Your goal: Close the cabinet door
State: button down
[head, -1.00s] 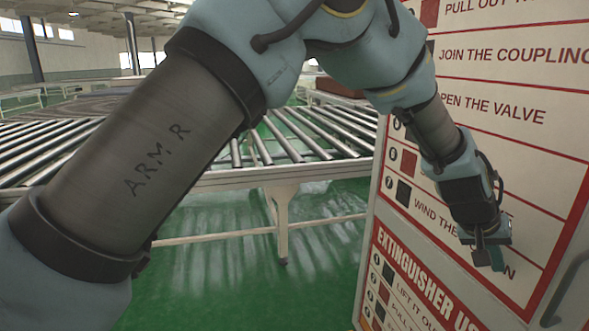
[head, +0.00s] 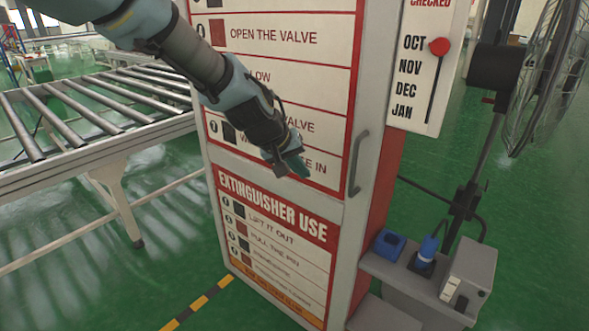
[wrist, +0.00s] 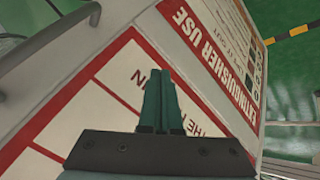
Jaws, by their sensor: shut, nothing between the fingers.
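The cabinet door (head: 339,215) is a white panel with red-framed instruction text and an "EXTINGUISHER USE" section. It looks flush with the red cabinet side (head: 376,240), though a small gap could not be told. A grey bar handle (head: 355,163) is on its right edge; the handle (wrist: 50,50) also shows in the wrist view. My gripper (head: 296,168) is shut and empty, in front of the door's middle, left of the handle. In the wrist view its teal fingers (wrist: 161,100) are together against the door's face; contact cannot be told.
A roller conveyor (head: 95,105) stands at the left. A grey shelf (head: 405,270) with blue plugs and a switch box (head: 468,278) juts out at right, beside a caged fan (head: 545,75). A date board (head: 425,65) hangs on the cabinet side. Green floor is open in front.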

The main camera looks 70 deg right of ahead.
jog(key=s+a+r+b, duration=0.1)
jog(key=a+r+b, duration=0.1)
jog(key=a+r, duration=0.3)
notch_tip(320, 180, up, 3)
jog(key=shift+s+a+f+b, duration=0.15)
jog(key=shift+s+b, duration=0.1)
jog(key=shift+b, duration=0.1)
jog(key=shift+w, duration=0.1)
